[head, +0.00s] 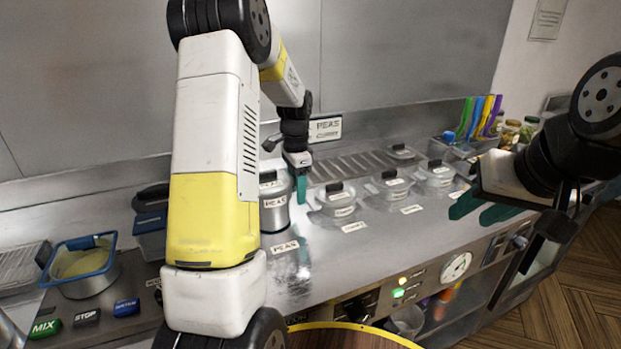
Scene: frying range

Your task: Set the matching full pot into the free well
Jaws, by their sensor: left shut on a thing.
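A metal pot labelled PEAS (275,216) shows its tall side beside my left forearm, which covers its left part. My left gripper (300,188) is shut on this pot at its right side; one teal finger shows against it. The pot looks upright, but I cannot tell whether its base touches the counter. A PEAS label (285,247) lies on the counter in front of it, and a PEAS sign (325,128) stands behind. My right gripper (481,208) is open and empty at the right, over the counter's front edge. The free well cannot be made out.
Several lidded pots sit low in the counter to the right, the nearest being this pot (335,203). A blue-rimmed container (82,265) is at the left. Coloured handles (478,118) and jars stand at the back right. Bare counter (320,262) lies in front.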

